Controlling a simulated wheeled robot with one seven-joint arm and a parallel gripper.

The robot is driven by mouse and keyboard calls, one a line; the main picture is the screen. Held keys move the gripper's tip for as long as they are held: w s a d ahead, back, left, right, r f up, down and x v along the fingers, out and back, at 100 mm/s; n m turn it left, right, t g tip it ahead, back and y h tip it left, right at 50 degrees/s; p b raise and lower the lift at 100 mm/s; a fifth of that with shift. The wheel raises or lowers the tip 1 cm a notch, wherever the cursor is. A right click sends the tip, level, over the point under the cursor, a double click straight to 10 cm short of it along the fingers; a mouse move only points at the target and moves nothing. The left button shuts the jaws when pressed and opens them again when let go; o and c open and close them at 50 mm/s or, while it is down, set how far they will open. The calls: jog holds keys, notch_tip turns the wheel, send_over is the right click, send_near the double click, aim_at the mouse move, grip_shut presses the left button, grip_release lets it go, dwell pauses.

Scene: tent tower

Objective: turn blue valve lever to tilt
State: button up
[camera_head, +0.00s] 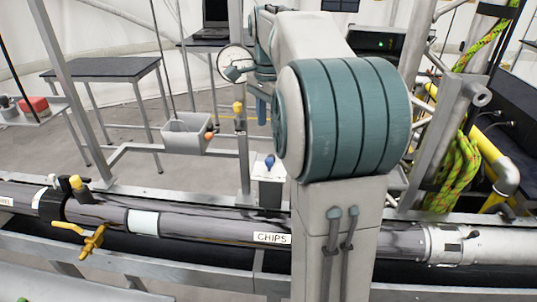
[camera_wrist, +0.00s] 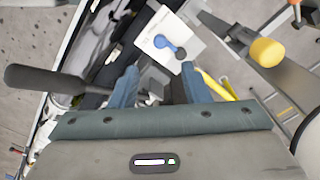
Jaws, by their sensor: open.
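The blue valve lever (camera_head: 270,161) stands on a small white box (camera_head: 268,180) behind the long pipe in the head view, just left of my arm. Whether a fingertip touches the white box cannot be told. My gripper cannot be made out clearly in the head view.
A yellow-knobbed lever (camera_wrist: 267,52) lies right of the fingers and a dark handle (camera_wrist: 45,80) left. A grey bin (camera_head: 187,133) stands left of the blue lever. The pipe (camera_head: 200,225) with a yellow valve handle (camera_head: 84,239) crosses the front. Metal posts stand around.

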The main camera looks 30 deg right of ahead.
aim_at(269, 159)
notch_tip(269, 159, down, 10)
jog(key=shift+f, duration=0.2)
grip_shut()
